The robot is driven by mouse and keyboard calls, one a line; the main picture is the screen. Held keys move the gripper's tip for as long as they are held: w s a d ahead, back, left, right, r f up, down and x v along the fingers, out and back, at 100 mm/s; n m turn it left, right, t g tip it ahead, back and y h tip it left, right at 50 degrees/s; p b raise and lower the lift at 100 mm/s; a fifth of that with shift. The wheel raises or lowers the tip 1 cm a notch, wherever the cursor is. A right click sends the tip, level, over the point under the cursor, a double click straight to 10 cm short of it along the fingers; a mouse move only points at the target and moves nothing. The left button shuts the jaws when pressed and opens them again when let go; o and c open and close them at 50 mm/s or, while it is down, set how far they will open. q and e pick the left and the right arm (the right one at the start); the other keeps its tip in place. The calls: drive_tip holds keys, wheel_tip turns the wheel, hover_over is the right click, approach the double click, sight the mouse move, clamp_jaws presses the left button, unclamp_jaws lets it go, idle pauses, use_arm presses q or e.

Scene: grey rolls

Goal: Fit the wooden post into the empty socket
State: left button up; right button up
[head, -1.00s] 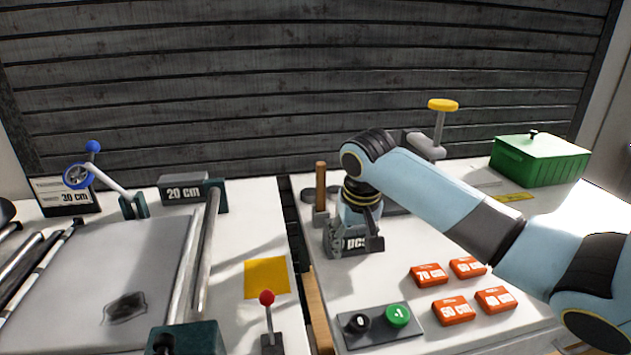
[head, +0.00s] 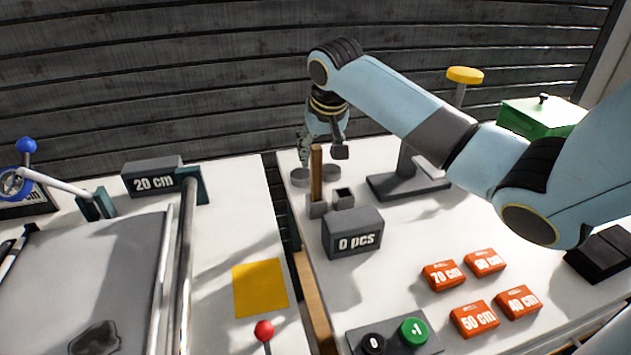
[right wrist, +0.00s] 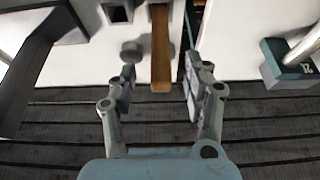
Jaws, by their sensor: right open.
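The wooden post (head: 317,172) stands upright in a grey socket (head: 317,209) at the back of the right table. Just right of it is the empty socket (head: 344,199), a grey block with a dark square opening. My right gripper (head: 323,148) is open at the upper part of the post, its fingers pointing down. In the right wrist view, the post (right wrist: 161,50) appears between the two spread fingers of the gripper (right wrist: 160,80), with gaps on both sides. The empty socket (right wrist: 118,12) shows at the top edge there. My left gripper is in neither view.
A grey "0 pcs" box (head: 352,233) stands in front of the sockets. A stand with a yellow knob (head: 465,75) is to the right. Orange blocks (head: 474,318) and a button panel (head: 395,333) are nearer. A gap separates the tables.

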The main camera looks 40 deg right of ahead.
sight(316, 165)
drive_tip(key=x, duration=0.5)
drive_tip(key=shift+w+f, duration=0.2)
drive_tip(key=shift+f, duration=0.2)
clamp_jaws()
